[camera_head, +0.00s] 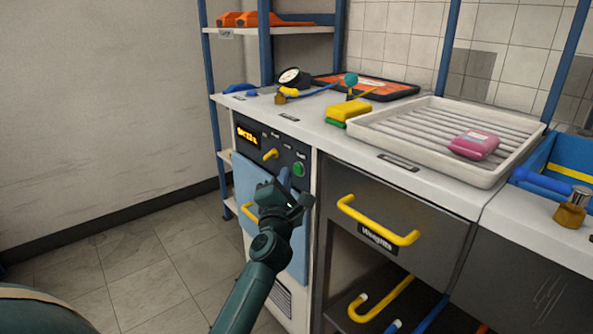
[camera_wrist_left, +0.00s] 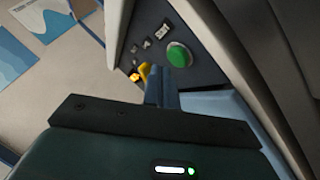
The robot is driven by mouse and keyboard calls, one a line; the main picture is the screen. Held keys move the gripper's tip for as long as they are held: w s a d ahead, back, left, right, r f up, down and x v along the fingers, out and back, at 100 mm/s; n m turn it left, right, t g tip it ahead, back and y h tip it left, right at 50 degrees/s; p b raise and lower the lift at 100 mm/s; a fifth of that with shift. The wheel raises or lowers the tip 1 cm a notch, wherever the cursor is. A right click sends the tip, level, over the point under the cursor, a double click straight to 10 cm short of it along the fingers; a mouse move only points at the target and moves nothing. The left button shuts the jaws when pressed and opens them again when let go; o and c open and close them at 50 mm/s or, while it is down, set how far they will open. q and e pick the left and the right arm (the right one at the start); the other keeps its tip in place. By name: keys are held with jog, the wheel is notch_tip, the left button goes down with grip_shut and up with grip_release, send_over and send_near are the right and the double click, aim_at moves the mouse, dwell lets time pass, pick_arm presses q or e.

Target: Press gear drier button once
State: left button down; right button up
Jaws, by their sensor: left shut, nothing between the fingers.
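The gear drier is the white-bodied machine with a dark control panel (camera_head: 270,150), an orange lit display, a yellow knob (camera_head: 270,154) and a round green button (camera_head: 299,169). My left gripper (camera_head: 285,178) is shut and empty in front of the panel, just below and left of the green button in the head view. In the left wrist view the green button (camera_wrist_left: 179,56) lies just beyond the tips of the shut fingers (camera_wrist_left: 165,72). I cannot tell whether the tips touch the panel. My right gripper is not in view.
A white ribbed tray (camera_head: 375,136) with a pink item (camera_head: 474,145) stands on the counter. A yellow-green sponge (camera_head: 348,112) and a gauge (camera_head: 292,78) are behind the drier's panel. A yellow drawer handle (camera_head: 378,222) sticks out to the right of my arm. The floor at left is clear.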

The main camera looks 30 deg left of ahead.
pick_arm(q)
jog(key=shift+w, duration=0.1)
jog(key=shift+w+d, duration=0.2)
jog(key=shift+w, duration=0.1)
dwell(0.3)
jog(key=shift+w+d, duration=0.15)
jog(key=shift+w, duration=0.3)
dwell(0.4)
dwell(0.4)
jog(key=shift+s+a+p, duration=0.3)
jog(key=shift+s+p, duration=0.4)
jog(key=shift+s, duration=0.1)
